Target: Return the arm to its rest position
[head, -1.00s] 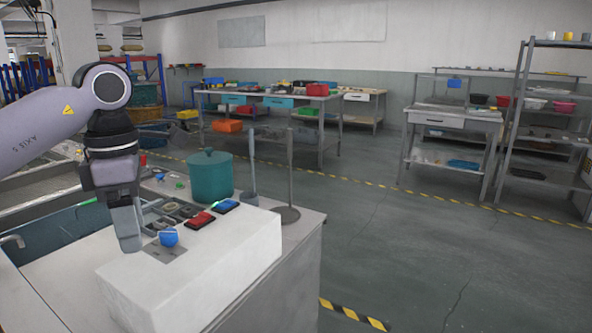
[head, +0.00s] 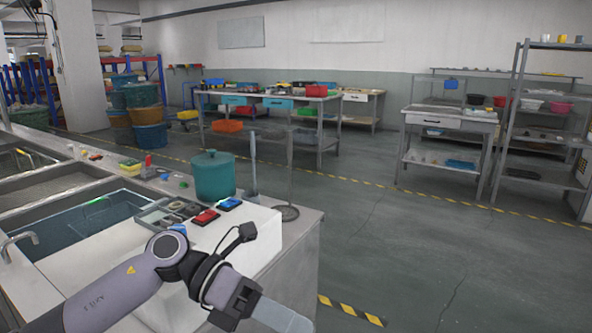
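My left arm comes in from the bottom left and reaches across the front of the white block (head: 262,222). My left gripper (head: 284,316) is low in the picture, at the lower middle, in front of the counter's right end and pointing right and down. Its fingers show edge-on as one grey shape, so I cannot tell if they are open or shut. I see nothing held in it. My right gripper is out of view.
A sink basin (head: 70,240) lies left.

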